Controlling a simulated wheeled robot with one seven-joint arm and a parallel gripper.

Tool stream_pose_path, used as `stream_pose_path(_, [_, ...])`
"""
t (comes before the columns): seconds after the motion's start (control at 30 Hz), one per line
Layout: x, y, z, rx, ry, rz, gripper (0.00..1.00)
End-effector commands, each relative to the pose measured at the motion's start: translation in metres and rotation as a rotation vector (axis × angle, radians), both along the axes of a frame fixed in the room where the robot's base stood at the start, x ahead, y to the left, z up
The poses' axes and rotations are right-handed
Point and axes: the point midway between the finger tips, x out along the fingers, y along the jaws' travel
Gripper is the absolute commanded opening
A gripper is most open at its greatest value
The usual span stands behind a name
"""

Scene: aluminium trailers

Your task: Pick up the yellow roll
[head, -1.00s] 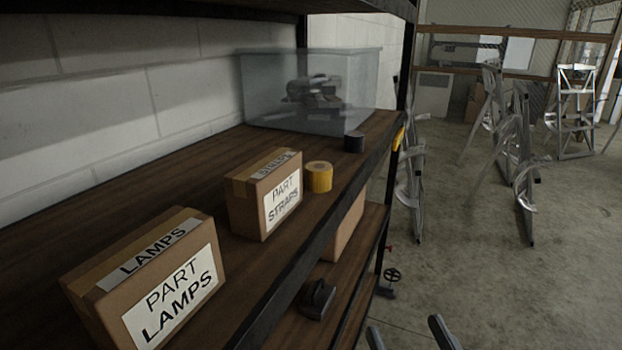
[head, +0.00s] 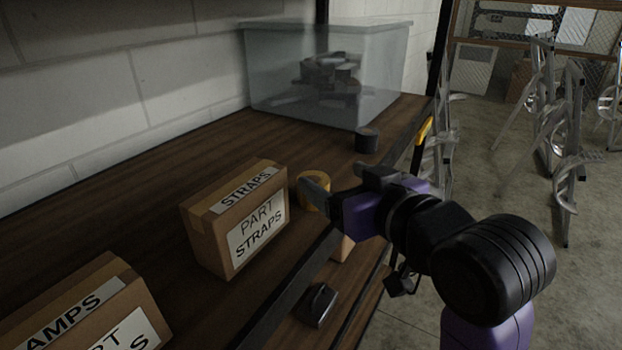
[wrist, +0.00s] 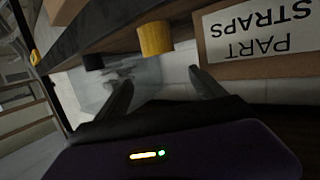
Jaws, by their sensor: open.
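The yellow roll (head: 314,190) stands on the wooden shelf, just right of the straps box. My gripper (head: 335,184) is in front of it in the head view and hides part of it. In the wrist view the yellow roll (wrist: 155,38) shows beyond the fingertips, above the gap between them. My gripper (wrist: 160,80) is open and empty there, with its two fingers apart. The roll is apart from the fingers in the wrist view.
The straps box (head: 235,218) stands close beside the roll. A lamps box (head: 85,310) is nearer. A black roll (head: 367,140) and a translucent bin (head: 330,75) stand farther back. The dark shelf edge (head: 280,285) runs along the front.

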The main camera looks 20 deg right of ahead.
Motion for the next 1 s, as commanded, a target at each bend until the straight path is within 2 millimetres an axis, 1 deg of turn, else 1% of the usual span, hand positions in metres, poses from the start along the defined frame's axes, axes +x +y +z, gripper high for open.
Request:
stream_pose_path(0.03, [-0.003, 0.001, -0.012, 0.000, 0.045, 0.003, 0.79])
stream_pose_path(0.1, [-0.007, 0.001, -0.024, -0.003, 0.099, 0.005, 0.79])
stream_pose_path(0.23, [-0.011, 0.001, -0.039, -0.005, 0.160, 0.005, 0.79])
stream_pose_path(0.33, [-0.008, 0.001, -0.044, -0.006, 0.177, 0.003, 0.79])
stream_pose_path(0.63, [0.021, 0.004, -0.054, -0.006, 0.177, 0.002, 0.79])
stream_pose_path(0.83, [0.048, 0.008, -0.063, -0.006, 0.177, 0.002, 0.79])
stream_pose_path(0.9, [0.055, 0.008, -0.066, -0.006, 0.176, 0.003, 0.79])
stream_pose_path(1.0, [0.060, 0.009, -0.068, -0.006, 0.174, 0.002, 0.79])
